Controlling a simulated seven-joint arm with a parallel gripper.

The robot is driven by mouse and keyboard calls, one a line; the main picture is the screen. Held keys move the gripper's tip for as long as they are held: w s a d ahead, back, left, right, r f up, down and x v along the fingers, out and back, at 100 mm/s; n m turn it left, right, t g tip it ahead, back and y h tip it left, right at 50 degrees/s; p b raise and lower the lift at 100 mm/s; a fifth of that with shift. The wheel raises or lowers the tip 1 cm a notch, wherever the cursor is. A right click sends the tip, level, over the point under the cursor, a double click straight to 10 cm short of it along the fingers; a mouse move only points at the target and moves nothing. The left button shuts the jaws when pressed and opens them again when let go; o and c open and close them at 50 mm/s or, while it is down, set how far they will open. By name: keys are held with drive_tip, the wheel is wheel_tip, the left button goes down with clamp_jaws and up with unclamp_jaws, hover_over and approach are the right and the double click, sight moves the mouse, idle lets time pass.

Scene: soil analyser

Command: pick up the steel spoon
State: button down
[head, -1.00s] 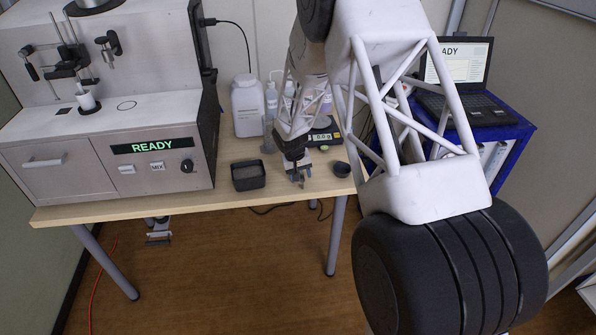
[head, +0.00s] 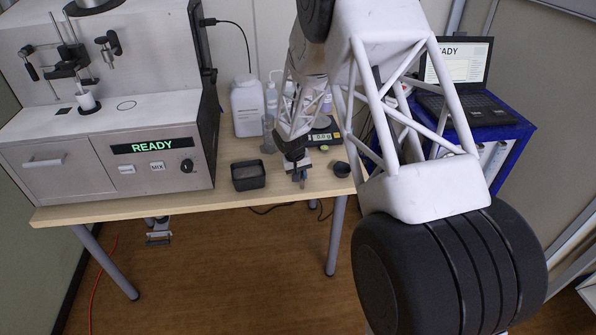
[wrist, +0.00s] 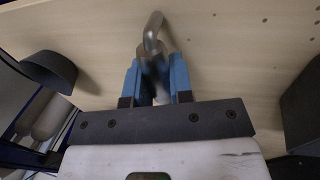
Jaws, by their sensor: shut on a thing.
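The steel spoon (wrist: 152,35) shows in the wrist view as a bent grey metal piece between the blue fingers. My gripper (wrist: 160,82) is shut on it, and part of the spoon juts out past the fingertips. The rest of the spoon is hidden between the fingers. In the head view my gripper (head: 301,180) is near the table's front edge, between the black tray and the small dark cup. The spoon is too small to make out there.
A black tray (head: 248,186) stands left of my gripper, and a small dark cup (head: 341,169) stands to its right. Behind are a scale (head: 322,137), a clear beaker (head: 268,135) and a white bottle (head: 247,108). The analyser (head: 110,160) fills the table's left.

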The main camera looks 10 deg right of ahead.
sight(301, 173)
drive_tip(key=shift+r, duration=0.15)
drive_tip(key=shift+r, duration=0.9)
drive_tip(key=shift+s+r, duration=0.4)
drive_tip(key=shift+r, duration=0.35)
drive_tip(key=s+r, duration=0.1)
drive_tip(key=s, duration=1.4)
drive_tip(key=shift+d+r, duration=0.2)
drive_tip(key=shift+d, duration=0.15)
drive_tip(key=shift+s, duration=0.1)
drive_tip(key=w+a+r+g, duration=0.3)
drive_tip(key=w+a+r, duration=0.2)
drive_tip(key=w+a, duration=0.2)
drive_tip(key=w+a+r+g, duration=0.3)
drive_tip(key=w+a+r, duration=0.3)
drive_tip(key=a, duration=0.6)
drive_tip(key=shift+w+a+r+n+g, duration=0.15)
drive_tip(key=shift+w+r+n+g, duration=0.2)
drive_tip(key=shift+w, duration=0.7)
